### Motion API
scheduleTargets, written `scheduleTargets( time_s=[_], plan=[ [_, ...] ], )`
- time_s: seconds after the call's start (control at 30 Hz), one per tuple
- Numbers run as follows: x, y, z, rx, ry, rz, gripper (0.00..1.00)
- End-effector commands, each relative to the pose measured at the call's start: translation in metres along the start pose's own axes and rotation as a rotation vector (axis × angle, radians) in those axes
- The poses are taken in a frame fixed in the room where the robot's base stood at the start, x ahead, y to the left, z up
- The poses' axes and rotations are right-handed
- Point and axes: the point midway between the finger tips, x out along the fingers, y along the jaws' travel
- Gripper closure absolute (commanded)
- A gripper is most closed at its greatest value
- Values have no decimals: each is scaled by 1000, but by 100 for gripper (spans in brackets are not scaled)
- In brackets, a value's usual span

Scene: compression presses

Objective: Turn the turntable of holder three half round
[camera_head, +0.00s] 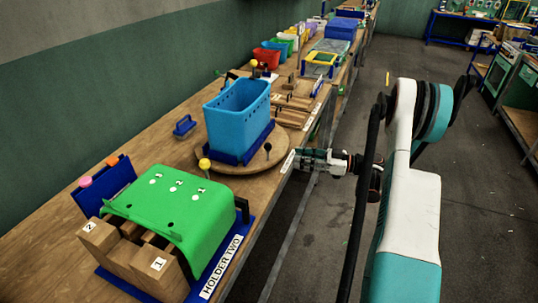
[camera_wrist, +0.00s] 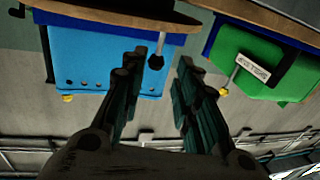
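The turntable (camera_head: 206,154) is a round wooden disc on the bench, and a blue perforated bin (camera_head: 237,112) stands on it in a dark blue base (camera_head: 226,156). A black knob (camera_head: 267,148) rises from the disc near its front right edge. My gripper (camera_head: 299,159) is at the bench edge, right of the disc. In the wrist view, which looks upside down, its two fingers are apart. The black knob (camera_wrist: 156,61) shows between the fingertips, nearer the left finger; I cannot tell whether they touch. The bin also shows there (camera_wrist: 90,60). Holder three's name is not readable.
Holder two (camera_head: 222,268), with a green curved part (camera_head: 170,205) and wooden blocks (camera_head: 130,258), stands nearer. A yellow ball knob (camera_head: 204,164) is close to the disc. A small blue piece (camera_head: 184,126) lies behind. The aisle floor (camera_head: 320,235) is clear.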

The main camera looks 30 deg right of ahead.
Motion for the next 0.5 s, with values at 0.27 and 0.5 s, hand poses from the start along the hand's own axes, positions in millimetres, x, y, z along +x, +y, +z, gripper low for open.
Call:
scheduleTargets(
  time_s=[0.27,0.5],
  plan=[
    [55,-1,2,2,-1,-4,71],
    [97,-1,2,2,-1,-2,71]
  ],
)
